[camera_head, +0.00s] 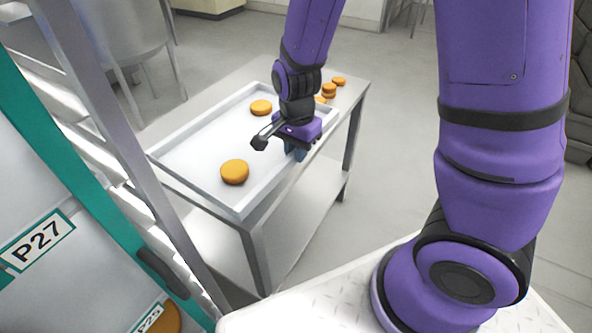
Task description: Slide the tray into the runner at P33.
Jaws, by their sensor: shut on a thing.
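The tray (190,182) is light grey and shallow with a raised rim. It lies flat on a metal side table and bears orange-brown rounds, one near its front (235,172) and one farther back (261,107). My gripper (298,154) is shut on the tray's right rim; my wrist hides part of the rim and the fingertips are hard to see. The rack (70,170) stands at the left with a teal post and slanted metal runners. Its readable labels are P27 (38,240) and P25 (148,319). No P33 label shows.
The side table (258,262) has a lower shelf. Several rounds (329,90) sit beyond my wrist near the table's far end. A metal upright (125,150) stands between the tray and the rack's labelled side. Chairs (110,45) stand behind; floor is free right of the table.

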